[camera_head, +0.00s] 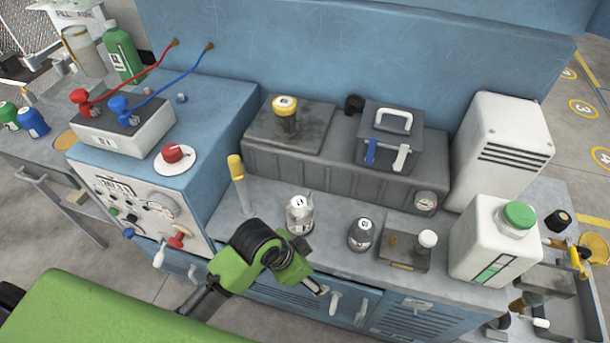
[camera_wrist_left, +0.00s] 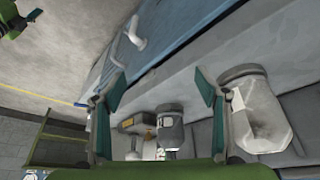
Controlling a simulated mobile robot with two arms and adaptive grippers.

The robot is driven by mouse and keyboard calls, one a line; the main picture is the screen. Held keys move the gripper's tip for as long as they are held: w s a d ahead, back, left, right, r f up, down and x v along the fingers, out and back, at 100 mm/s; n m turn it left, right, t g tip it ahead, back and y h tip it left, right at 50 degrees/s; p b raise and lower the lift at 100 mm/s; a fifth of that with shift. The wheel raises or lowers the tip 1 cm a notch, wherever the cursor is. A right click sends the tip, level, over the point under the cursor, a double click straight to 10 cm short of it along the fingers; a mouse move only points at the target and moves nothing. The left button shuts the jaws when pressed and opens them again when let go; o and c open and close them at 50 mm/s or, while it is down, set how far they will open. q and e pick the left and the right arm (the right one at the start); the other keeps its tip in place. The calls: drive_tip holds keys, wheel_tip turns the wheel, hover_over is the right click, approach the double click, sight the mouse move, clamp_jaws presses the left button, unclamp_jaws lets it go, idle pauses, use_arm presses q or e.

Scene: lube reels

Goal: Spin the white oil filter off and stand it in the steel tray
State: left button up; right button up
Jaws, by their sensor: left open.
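A pale grey-white labelled canister (camera_head: 300,214) stands on the bench shelf; it also shows in the left wrist view (camera_wrist_left: 260,115). A darker grey canister (camera_head: 361,234) stands to its right. Farther right, a small grey block (camera_head: 404,254) carries a white rounded piece (camera_head: 428,239). I cannot tell for certain which is the white oil filter. My left gripper (camera_head: 318,290) is in front of the shelf edge; its fingers are apart and empty in the left wrist view (camera_wrist_left: 160,92). A green and dark part, probably my right gripper (camera_wrist_left: 22,18), is cut off at the corner.
Grey trays (camera_head: 557,277) lie at the far right, partly behind the white jug (camera_head: 490,242) with a green cap. A yellow-topped post (camera_head: 237,175) stands left of the pale canister. Cabinet handles (camera_head: 335,303) project below the shelf.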

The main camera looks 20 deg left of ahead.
use_arm(q)
drive_tip(key=w+d+r+m, duration=0.1)
drive_tip(key=w+r+m, duration=0.1)
drive_tip(key=w+d+r+m, duration=0.2)
drive_tip(key=shift+d+m+g, duration=0.1)
drive_tip(key=shift+m+g, duration=0.2)
wheel_tip(320, 180, up, 3)
drive_tip(key=w+m+g, duration=0.1)
drive_tip(key=w+m, duration=0.2)
drive_tip(key=m, duration=0.1)
drive_tip(key=m+g+y, duration=0.2)
drive_tip(key=m+y, duration=0.2)
drive_tip(key=m, duration=0.2)
approach(300, 213)
drive_tip(key=shift+w+a+f, duration=0.1)
drive_tip(key=shift+w+a, duration=0.2)
drive_tip(key=shift+w, duration=0.25)
drive_tip(key=shift+w+a+f, duration=0.15)
drive_tip(key=shift+w+a, duration=0.1)
drive_tip(key=shift+w, duration=0.3)
wheel_tip(300, 213, down, 14)
drive_tip(key=shift+r+p, duration=0.2)
drive_tip(key=shift+p, duration=0.4)
use_arm(e)
drive_tip(key=shift+w+d+r, duration=0.25)
drive_tip(key=shift+d+r, duration=0.3)
drive_tip(key=shift+r, duration=0.05)
